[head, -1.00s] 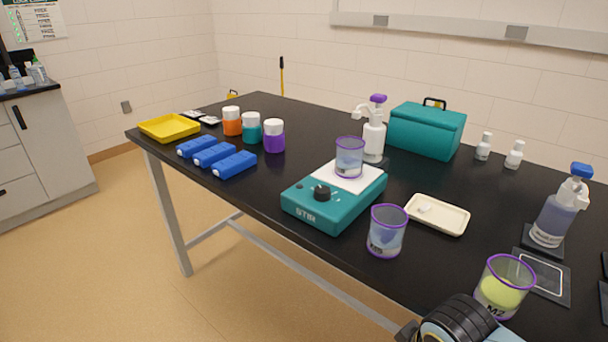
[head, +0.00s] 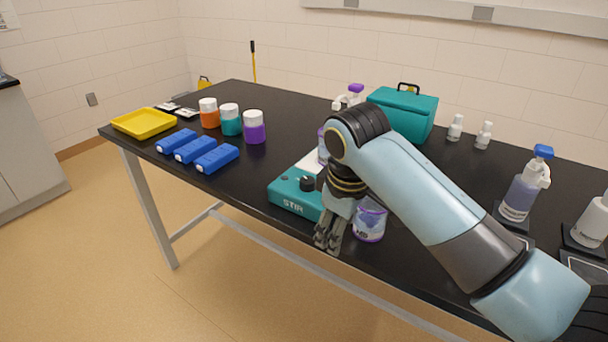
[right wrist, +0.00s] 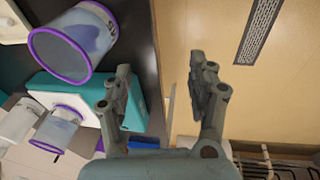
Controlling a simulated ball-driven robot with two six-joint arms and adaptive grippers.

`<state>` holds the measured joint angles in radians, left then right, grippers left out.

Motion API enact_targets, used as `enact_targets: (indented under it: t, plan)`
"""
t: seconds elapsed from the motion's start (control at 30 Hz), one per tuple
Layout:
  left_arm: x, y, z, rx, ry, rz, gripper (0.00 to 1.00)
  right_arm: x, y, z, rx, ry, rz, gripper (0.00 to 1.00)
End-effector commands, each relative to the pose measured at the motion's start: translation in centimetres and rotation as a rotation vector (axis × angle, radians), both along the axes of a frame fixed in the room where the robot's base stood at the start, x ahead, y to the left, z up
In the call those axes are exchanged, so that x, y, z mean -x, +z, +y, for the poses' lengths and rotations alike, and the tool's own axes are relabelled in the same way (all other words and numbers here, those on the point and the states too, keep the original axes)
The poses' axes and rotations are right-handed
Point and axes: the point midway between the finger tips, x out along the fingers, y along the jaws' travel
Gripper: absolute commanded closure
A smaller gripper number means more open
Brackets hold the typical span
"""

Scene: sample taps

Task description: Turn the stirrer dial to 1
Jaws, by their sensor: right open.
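The teal stirrer (head: 292,198) sits near the table's front edge, marked STIR. Its black dial (head: 306,184) shows on the front panel; its pointer is too small to read. My right gripper (head: 328,238) is open and empty, pointing down just in front and to the right of the stirrer, apart from the dial. In the right wrist view its fingers (right wrist: 161,82) are spread, with the teal stirrer body (right wrist: 60,88) behind the left finger; I cannot make out the dial there. My left gripper is not in view.
A purple-rimmed beaker (head: 369,222) stands right beside my right gripper. Another beaker (head: 322,148) on the stirrer's white plate is mostly hidden by my arm. Blue blocks (head: 194,148) and lidded jars (head: 230,122) stand to the left. A teal case (head: 405,112) is behind.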

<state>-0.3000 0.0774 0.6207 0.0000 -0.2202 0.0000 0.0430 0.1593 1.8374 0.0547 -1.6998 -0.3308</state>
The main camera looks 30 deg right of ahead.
Motion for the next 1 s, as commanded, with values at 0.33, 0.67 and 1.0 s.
enact_targets:
  t: [0.33,0.67,1.0]
  plan:
    - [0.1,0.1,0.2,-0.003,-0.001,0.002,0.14,-14.0,6.9,-3.5,-0.009,0.179,0.128,0.42]
    - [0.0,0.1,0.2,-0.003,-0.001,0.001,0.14,-16.6,8.7,-4.3,-0.033,0.236,0.168,0.42]
    - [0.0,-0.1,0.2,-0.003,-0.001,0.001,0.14,-16.8,2.2,-4.6,-0.032,0.235,0.166,0.42]
